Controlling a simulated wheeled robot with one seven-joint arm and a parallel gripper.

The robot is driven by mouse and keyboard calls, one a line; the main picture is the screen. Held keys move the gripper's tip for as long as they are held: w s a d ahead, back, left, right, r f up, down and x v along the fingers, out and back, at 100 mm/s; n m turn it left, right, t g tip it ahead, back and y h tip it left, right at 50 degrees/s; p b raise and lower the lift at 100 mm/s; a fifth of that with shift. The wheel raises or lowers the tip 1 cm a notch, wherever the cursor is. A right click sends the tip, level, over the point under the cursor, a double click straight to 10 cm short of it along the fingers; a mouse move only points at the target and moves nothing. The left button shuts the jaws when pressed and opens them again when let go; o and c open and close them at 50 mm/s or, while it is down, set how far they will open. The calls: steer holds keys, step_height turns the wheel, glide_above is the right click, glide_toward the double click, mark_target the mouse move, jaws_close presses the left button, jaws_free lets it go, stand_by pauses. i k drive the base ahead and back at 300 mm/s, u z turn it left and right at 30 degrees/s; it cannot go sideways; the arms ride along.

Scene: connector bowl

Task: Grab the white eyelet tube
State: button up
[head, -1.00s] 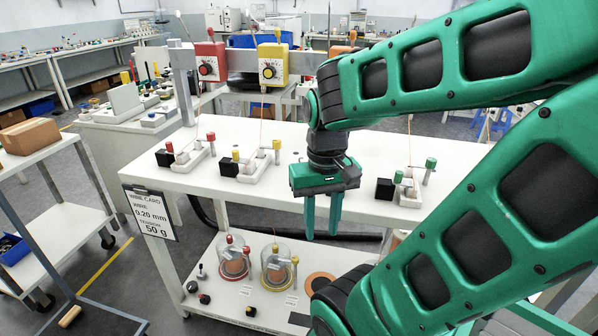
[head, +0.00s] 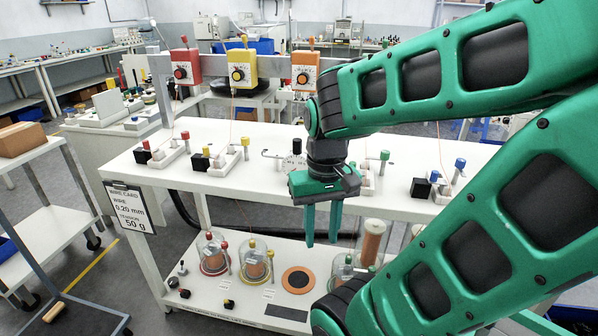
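I cannot pick out the white eyelet tube for certain in the head view. My green arm hides much of the table's right side.
White blocks with red (head: 185,136), yellow (head: 245,142), green (head: 384,156) and blue (head: 460,164) capped posts stand on the table. Dial boxes (head: 242,70) hang on a rail above. Clear jars (head: 212,254) stand on the lower shelf (head: 205,300). A cart (head: 50,215) is at left.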

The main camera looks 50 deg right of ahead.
mark_target(278, 163)
steer(key=k, duration=0.6)
steer(key=z, duration=0.5)
steer(key=i, duration=1)
steer(key=u, duration=0.1)
